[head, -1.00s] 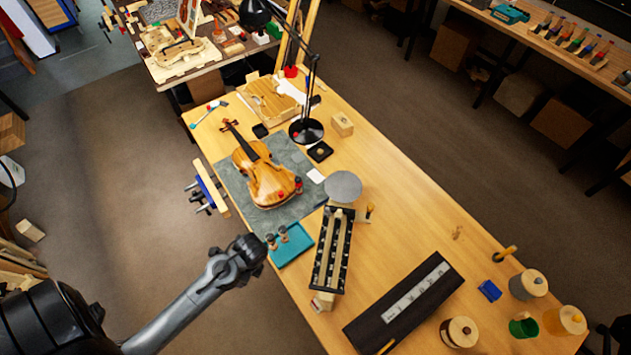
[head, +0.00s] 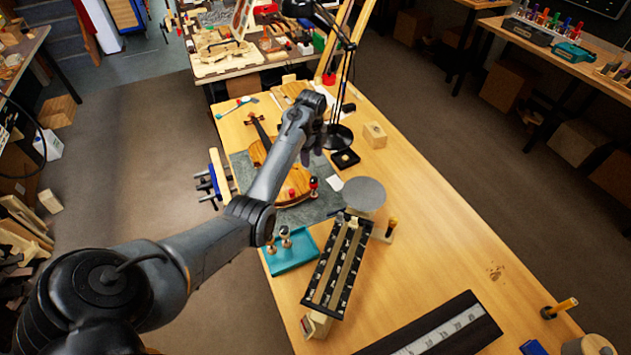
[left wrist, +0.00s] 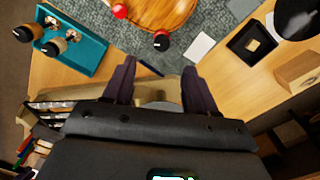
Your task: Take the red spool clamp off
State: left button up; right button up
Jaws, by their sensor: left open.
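The violin (head: 262,152) lies on a grey mat (head: 243,172), partly hidden behind my left arm. Two red-topped spool clamps are at its lower edge: one (head: 314,186) stands at the right, and another (head: 291,193) is partly seen beside my arm. In the left wrist view, a red clamp (left wrist: 120,11) and a dark clamp with a red rim (left wrist: 161,40) show by the violin's edge (left wrist: 165,12). My left gripper (head: 318,147) is above the mat; its open, empty fingers (left wrist: 158,72) point toward the clamps, apart from them. My right gripper is out of view.
A teal tray (head: 296,262) holds wooden spool clamps (head: 285,236). A black lamp (head: 338,137) stands close to the left gripper. A grey disc (head: 364,195) and a black slotted rack (head: 325,280) are to the right. The bench between lamp and rack has free room.

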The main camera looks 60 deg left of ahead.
aim_at(313, 178)
pick_arm(q)
jog(key=f, duration=0.5)
jog(key=f+b, duration=0.1)
jog(key=f, duration=0.4)
jog(key=shift+w+d+f, duration=0.1)
jog(key=shift+w+f, duration=0.05)
jog(key=shift+w, duration=0.05)
jog(key=shift+c, duration=0.5)
grip_shut()
